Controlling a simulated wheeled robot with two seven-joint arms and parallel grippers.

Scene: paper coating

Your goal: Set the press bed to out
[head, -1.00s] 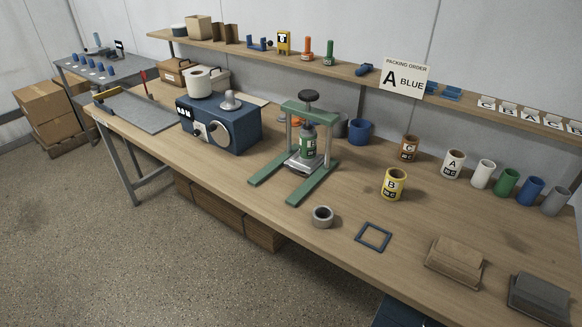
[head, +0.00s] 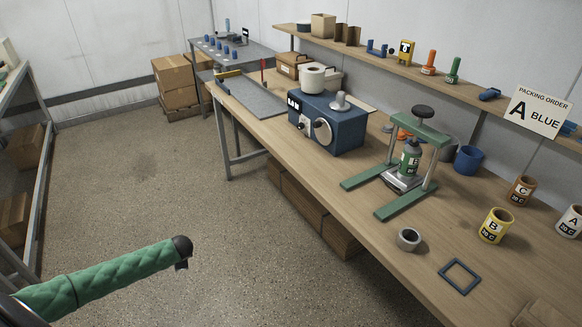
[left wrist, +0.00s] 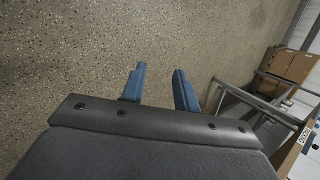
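The press (head: 437,137) stands on the long bench, with a green frame, a black knob on top and two green rails reaching to the front. Its silver bed (head: 401,183) lies low between the rails, at the posts. A bottle with a green label (head: 410,158) stands on the bed, under the crossbar, and hides part of it. My left arm, in a green sleeve, reaches in over the floor, well left of the press. In the left wrist view my left gripper (left wrist: 160,82) has two blue fingers apart with nothing between them. My right gripper is not in view.
On the bench are a blue machine (head: 336,125) left of the press, and a tape roll (head: 408,239), a blue square frame (head: 459,277) and a yellow B cup (head: 495,226) on its right side. Open floor (head: 150,170) lies before the bench. A rack stands far left.

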